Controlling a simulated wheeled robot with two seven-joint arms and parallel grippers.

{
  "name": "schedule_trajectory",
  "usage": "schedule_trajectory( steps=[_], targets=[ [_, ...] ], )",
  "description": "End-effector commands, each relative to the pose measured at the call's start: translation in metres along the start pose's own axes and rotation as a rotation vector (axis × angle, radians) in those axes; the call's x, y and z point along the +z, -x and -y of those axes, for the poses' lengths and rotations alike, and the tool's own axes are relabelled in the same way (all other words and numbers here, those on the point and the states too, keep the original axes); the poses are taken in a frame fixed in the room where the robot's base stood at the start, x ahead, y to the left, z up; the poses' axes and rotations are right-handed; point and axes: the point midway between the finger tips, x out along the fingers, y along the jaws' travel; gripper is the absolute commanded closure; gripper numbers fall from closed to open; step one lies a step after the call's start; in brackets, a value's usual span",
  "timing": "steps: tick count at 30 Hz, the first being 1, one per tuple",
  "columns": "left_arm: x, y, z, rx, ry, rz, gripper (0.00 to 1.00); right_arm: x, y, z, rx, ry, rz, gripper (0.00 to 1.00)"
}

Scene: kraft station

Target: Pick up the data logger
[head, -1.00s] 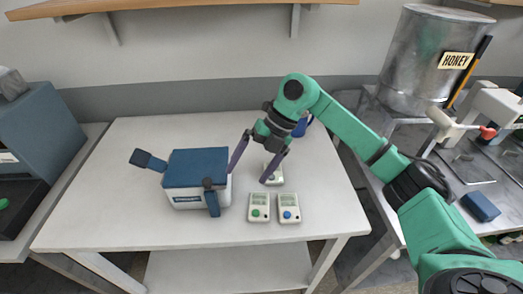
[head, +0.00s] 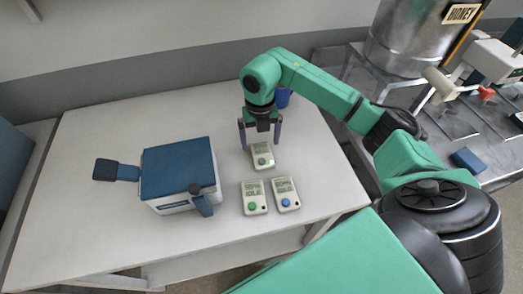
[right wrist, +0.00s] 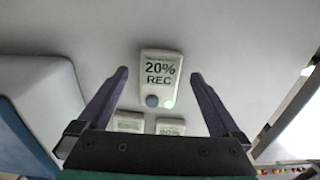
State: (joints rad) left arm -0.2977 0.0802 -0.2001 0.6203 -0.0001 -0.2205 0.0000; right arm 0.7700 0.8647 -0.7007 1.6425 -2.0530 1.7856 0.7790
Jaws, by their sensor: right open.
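Three pale data loggers lie on the white table. The rear one (head: 262,160) has a grey button, and in the right wrist view its screen (right wrist: 160,70) reads "20% REC". In front of it lie one with a green button (head: 254,198) and one with a blue button (head: 286,194). My right gripper (head: 260,144) is open and points down over the rear logger. In the right wrist view its fingertips (right wrist: 160,78) are apart on either side of that logger, with clear gaps. Whether they reach its height I cannot tell. My left gripper is not in view.
A blue-lidded white box (head: 178,172) stands left of the loggers on the table (head: 90,215). A blue item (head: 283,97) is partly hidden behind my right arm. A metal honey tank (head: 405,45) stands at the back right. The table's left rear is clear.

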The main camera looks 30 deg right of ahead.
Motion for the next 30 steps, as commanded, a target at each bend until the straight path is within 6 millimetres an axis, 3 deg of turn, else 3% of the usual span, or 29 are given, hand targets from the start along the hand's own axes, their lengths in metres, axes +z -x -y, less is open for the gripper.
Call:
schedule_trajectory(
  steps=[1,5,11,15,18,26,30],
  targets=[
    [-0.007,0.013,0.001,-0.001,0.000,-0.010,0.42,-0.002,-0.004,0.000,-0.001,0.000,-0.008,0.00],
    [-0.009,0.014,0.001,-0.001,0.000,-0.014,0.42,-0.001,-0.025,0.000,-0.001,0.000,-0.003,0.00],
    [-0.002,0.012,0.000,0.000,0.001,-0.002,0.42,0.000,-0.028,0.000,0.000,0.001,0.000,0.00],
    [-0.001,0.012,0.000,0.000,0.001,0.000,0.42,0.000,-0.027,0.000,0.000,0.001,0.000,0.54],
    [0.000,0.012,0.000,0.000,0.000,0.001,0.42,0.000,-0.027,0.000,0.001,0.001,0.000,0.86],
    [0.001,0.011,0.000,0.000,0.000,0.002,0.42,0.000,-0.025,0.000,0.001,0.001,0.000,0.86],
    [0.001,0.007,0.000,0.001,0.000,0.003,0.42,0.001,-0.014,-0.001,0.003,0.001,0.003,0.86]
  ],
)
